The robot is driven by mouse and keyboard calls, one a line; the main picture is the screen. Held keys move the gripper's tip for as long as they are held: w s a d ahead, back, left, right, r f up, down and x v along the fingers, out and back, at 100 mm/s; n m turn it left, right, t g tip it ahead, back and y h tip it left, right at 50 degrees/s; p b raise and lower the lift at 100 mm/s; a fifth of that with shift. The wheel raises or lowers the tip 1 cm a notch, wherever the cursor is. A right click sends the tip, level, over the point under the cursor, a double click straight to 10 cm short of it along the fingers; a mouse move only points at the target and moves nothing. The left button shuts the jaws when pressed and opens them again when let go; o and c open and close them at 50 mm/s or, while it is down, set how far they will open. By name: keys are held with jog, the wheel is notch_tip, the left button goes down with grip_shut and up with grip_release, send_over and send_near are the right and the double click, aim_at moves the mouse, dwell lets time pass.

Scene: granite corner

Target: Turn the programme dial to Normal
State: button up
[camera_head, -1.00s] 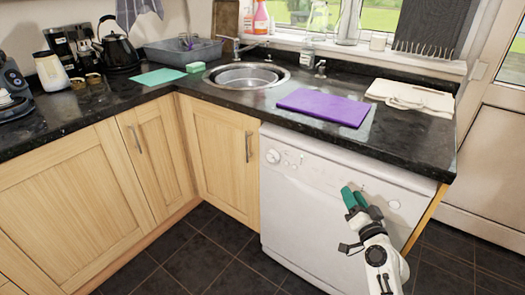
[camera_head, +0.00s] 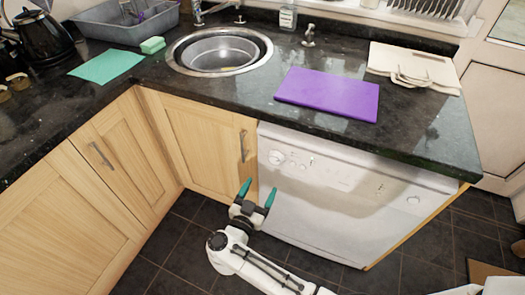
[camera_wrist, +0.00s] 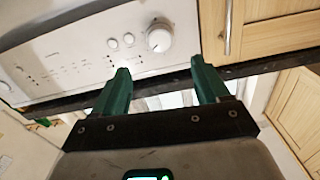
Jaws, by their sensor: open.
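The programme dial (camera_head: 275,157) is a round white knob at the upper left of the white dishwasher front (camera_head: 330,200), below the worktop edge. In the wrist view the dial (camera_wrist: 159,37) shows larger, with a pale mark on its rim and two small buttons beside it; its setting cannot be read. My gripper (camera_head: 258,190) has two green fingers, apart and empty, below and slightly left of the dial in the head view. In the wrist view my gripper (camera_wrist: 160,78) has the dial beyond its fingertips, between them in the picture and not touched.
A cupboard door with a metal handle (camera_head: 244,146) stands just left of the dishwasher. The black worktop (camera_head: 420,125) overhangs above, bearing a purple board (camera_head: 328,94) and a cream folded cloth or board (camera_head: 413,65). The dark tiled floor (camera_head: 170,245) is clear at left.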

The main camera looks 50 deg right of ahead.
aim_at(274, 162)
jog(key=x, duration=1)
jog(key=shift+w+d, duration=0.2)
jog(key=shift+d, duration=0.1)
jog(key=c, duration=1)
jog(key=shift+c, duration=0.2)
